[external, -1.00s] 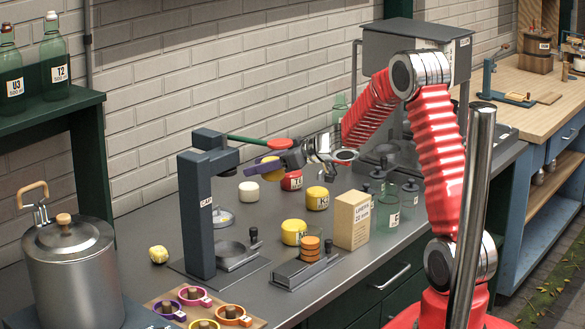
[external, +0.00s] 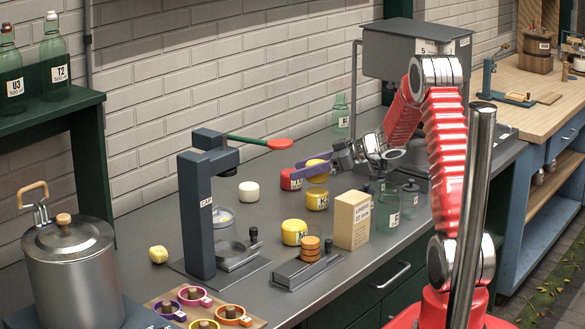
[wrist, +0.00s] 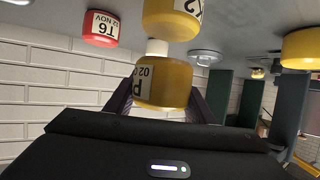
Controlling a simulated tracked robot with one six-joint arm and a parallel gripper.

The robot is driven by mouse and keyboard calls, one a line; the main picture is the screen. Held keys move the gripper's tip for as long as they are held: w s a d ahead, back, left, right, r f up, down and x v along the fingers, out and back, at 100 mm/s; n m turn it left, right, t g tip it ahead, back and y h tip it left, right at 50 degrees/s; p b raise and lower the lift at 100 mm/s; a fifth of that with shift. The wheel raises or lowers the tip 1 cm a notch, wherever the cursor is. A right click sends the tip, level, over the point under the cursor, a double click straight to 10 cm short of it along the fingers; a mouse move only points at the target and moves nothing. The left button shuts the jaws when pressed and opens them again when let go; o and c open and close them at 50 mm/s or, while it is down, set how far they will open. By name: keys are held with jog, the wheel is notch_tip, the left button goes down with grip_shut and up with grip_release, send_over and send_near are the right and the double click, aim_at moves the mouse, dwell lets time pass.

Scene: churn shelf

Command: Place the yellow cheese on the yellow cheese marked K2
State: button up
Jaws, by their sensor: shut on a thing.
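My gripper (external: 305,171) has purple fingers shut on a yellow cheese (external: 318,167), held up off the counter. In the wrist view, this held cheese (wrist: 161,86) sits between the fingers with a partly hidden label starting with P. The yellow cheese marked K2 (external: 317,199) stands on the counter just below the held one. It also shows in the upside-down wrist view (wrist: 172,20), at the top with part of its label cut off. The two look close but apart.
A red cheese marked T6 (external: 290,180) stands just left of K2, and a white cheese (external: 249,192) farther left. Another yellow cheese (external: 293,232), a tan box (external: 352,220) and glass jars (external: 388,212) stand nearer the front. A dark press (external: 200,210) with a red-tipped lever stands left.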

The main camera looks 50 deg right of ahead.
jog(key=shift+f, duration=1.45)
jog(key=o, duration=1.2)
jog(key=shift+f, duration=0.15)
jog(key=shift+c, duration=0.2)
jog(key=v, duration=1.2)
jog(key=shift+w, duration=0.1)
